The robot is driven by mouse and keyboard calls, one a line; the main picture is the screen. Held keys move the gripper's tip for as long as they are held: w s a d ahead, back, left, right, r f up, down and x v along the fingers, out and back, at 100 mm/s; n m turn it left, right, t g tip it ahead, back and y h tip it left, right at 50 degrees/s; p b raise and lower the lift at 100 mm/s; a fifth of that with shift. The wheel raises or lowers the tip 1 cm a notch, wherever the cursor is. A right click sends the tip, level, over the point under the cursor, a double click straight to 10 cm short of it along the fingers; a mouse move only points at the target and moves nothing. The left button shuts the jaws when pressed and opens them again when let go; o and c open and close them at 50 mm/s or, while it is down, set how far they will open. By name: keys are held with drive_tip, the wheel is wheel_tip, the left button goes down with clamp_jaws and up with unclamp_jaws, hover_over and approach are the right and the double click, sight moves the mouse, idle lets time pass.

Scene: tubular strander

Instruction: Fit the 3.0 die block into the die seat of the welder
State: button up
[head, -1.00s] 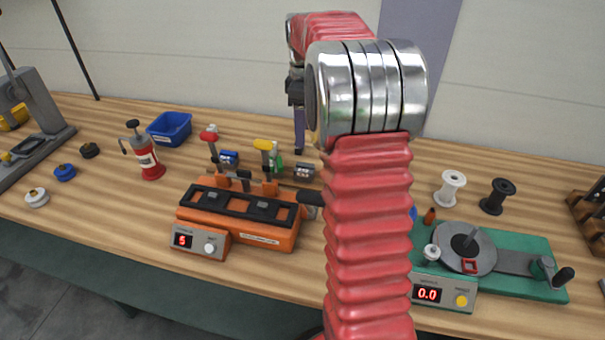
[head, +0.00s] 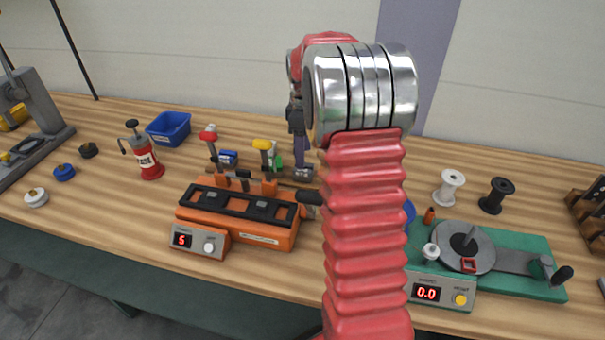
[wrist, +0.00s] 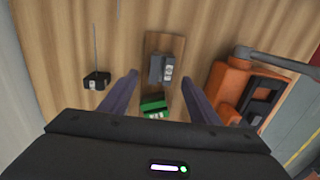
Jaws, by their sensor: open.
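The orange welder (head: 250,232) stands mid-bench with a dark top plate of slots; it also shows at the right of the wrist view (wrist: 228,85). In the wrist view a grey block (wrist: 156,70) with a pale label sits on a brown wooden strip (wrist: 160,42), and a green block (wrist: 152,104) is nearer. A black block (wrist: 96,82) with a label lies to the left. The labels are too small to read, so I cannot tell which is 3.0. My gripper (wrist: 159,79) is open, its fingers either side of the grey block in view; contact is not clear.
Levers with red (head: 208,135) and yellow (head: 262,144) knobs rise from the welder. A green-based winder (head: 510,256) stands right. My arm hides part of the bench.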

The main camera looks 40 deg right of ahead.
sight(304, 172)
drive_tip(key=shift+s+f, duration=0.15)
drive_tip(key=shift+f, duration=2.15)
drive_tip(key=shift+c, duration=0.5)
clamp_jaws()
